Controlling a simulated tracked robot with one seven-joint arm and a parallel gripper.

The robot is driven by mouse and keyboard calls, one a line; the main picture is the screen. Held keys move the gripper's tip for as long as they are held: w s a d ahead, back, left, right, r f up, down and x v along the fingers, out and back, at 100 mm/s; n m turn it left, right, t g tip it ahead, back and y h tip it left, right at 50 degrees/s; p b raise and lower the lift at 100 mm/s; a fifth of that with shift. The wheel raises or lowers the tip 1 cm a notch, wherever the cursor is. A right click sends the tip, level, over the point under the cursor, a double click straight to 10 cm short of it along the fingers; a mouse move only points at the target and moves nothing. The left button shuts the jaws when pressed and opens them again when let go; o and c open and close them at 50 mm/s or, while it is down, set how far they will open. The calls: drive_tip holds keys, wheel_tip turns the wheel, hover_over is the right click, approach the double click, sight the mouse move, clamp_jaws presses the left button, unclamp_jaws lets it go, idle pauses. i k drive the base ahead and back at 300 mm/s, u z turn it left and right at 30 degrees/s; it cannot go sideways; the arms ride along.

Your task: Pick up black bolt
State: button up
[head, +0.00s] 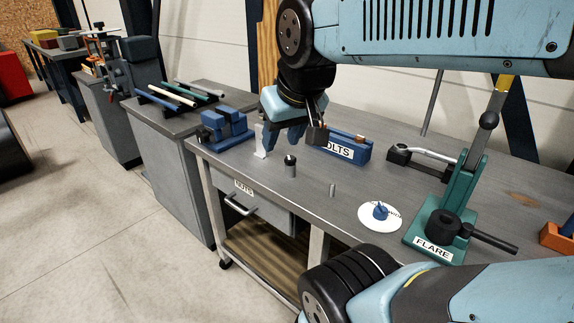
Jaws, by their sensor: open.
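My gripper (299,131) points down over the workbench, behind and above a short dark cylinder with a black top (290,166). The gripper is open, and I see nothing held between its fingers. The cylinder stands upright on the bench near its front edge, apart from the gripper. I cannot tell for sure whether it is the black bolt. A blue tray labelled BOLTS (364,153) sits just right of the gripper; the gripper hides its left end. Copper-coloured tips show at the tray, but no black bolt is clear there.
A small grey pin (332,189) stands on the bench (300,198). A white round plate (368,222) with a blue piece lies to the right, beside a green FLARE tool (433,241). A blue block fixture (224,131) stands left. Bare bench surrounds the cylinder.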

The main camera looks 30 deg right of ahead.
sight(289, 160)
drive_tip(key=z, duration=0.05)
drive_tip(key=k, duration=0.25)
drive_tip(key=z, duration=0.35)
drive_tip(key=i, duration=0.15)
drive_tip(key=z, duration=2.4)
drive_tip(key=k, duration=1.3)
drive_tip(key=u, duration=0.85)
drive_tip(key=i, duration=1.15)
drive_tip(key=z, duration=0.2)
